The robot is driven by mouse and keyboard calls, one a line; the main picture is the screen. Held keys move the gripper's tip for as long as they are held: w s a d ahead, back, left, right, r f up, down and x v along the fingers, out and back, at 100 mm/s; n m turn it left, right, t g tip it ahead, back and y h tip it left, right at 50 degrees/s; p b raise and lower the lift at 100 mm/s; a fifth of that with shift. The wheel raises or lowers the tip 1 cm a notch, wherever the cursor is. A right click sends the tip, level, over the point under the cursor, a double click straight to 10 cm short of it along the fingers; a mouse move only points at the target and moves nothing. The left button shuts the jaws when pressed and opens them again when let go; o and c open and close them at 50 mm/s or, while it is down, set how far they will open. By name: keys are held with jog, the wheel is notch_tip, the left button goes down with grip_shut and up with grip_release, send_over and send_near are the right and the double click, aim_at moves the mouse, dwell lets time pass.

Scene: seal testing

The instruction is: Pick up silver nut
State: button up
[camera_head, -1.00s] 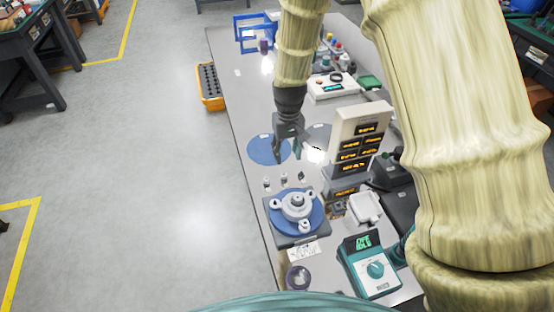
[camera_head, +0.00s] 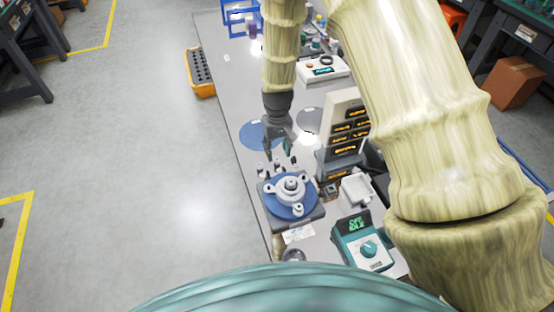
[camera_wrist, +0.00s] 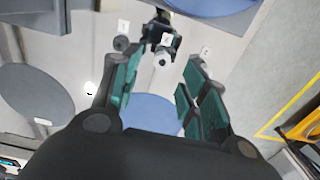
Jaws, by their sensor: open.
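Several small silver pieces stand in a row on the grey table (camera_head: 238,95), just beyond the round blue fixture (camera_head: 270,205); the head view is too small to tell which is the nut. My gripper (camera_head: 279,150) points down above this row, with its fingers apart and nothing between them. In the wrist view, a small silver piece with a dark hole (camera_wrist: 162,60), likely the silver nut, shows ahead between the open fingertips (camera_wrist: 160,78). A darker round piece (camera_wrist: 121,43) is beside the left finger. No contact is visible.
Flat blue (camera_head: 251,135) and grey (camera_head: 309,120) discs lie around the gripper. A display tower (camera_head: 346,125) stands close on the right, and a teal meter (camera_head: 362,245) is nearer. A yellow-orange bin (camera_head: 200,75) is by the table's left edge.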

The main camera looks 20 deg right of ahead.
aim_at(277, 160)
jog(key=shift+s+a+f+p, duration=0.15)
jog(key=shift+f+p, duration=0.35)
jog(key=shift+f, duration=1.4)
grip_shut()
